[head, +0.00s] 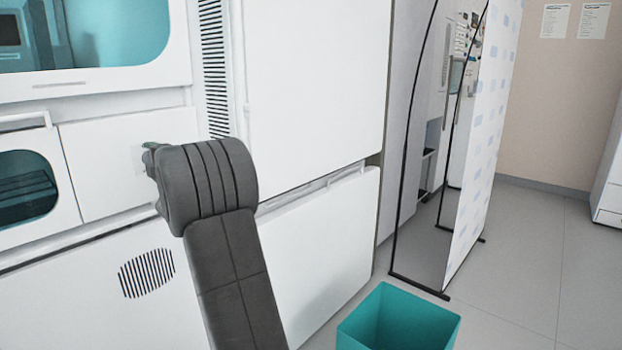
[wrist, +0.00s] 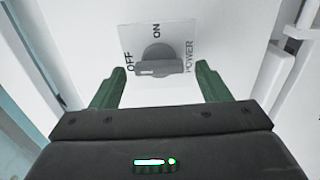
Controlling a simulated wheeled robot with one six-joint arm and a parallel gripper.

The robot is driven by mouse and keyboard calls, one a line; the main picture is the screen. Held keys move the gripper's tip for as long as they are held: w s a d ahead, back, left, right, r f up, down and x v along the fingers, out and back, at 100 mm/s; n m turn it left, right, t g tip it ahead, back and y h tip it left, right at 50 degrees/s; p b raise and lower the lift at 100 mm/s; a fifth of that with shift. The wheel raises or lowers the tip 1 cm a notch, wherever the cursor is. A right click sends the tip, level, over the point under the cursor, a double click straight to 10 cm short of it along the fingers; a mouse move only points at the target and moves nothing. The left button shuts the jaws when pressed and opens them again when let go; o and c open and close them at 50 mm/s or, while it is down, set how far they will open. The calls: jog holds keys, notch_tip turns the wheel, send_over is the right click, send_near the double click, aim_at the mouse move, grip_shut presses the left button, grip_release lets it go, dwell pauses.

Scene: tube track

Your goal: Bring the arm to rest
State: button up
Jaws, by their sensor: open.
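My arm (head: 225,230) reaches up in front of the white machine in the head view, with its end close to the machine's front panel. My gripper (wrist: 160,82) shows in the wrist view with its two green fingers apart and nothing between them. Beyond the fingertips is a grey rotary power switch (wrist: 158,60) on a light plate marked OFF, ON and POWER. Its handle lies roughly level in the picture. I cannot tell whether the fingers touch it. In the head view the switch is mostly hidden by my arm.
The white machine (head: 310,90) fills the left and middle, with teal windows (head: 118,35). A teal bin (head: 400,318) stands on the floor at lower right. A thin black-framed standing screen (head: 485,130) is behind it. Open floor (head: 540,260) lies to the right.

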jog(key=p+v, duration=0.1)
jog(key=v, duration=1.3)
jog(key=w+a+m+p, duration=0.9)
jog(key=m+p, duration=0.8)
jog(key=p, duration=0.6)
jog(key=shift+w+a+r, duration=0.2)
jog(key=shift+a+r, duration=0.2)
jog(key=shift+a, duration=0.3)
jog(key=shift+f+m, duration=0.15)
jog(key=shift+m, duration=0.25)
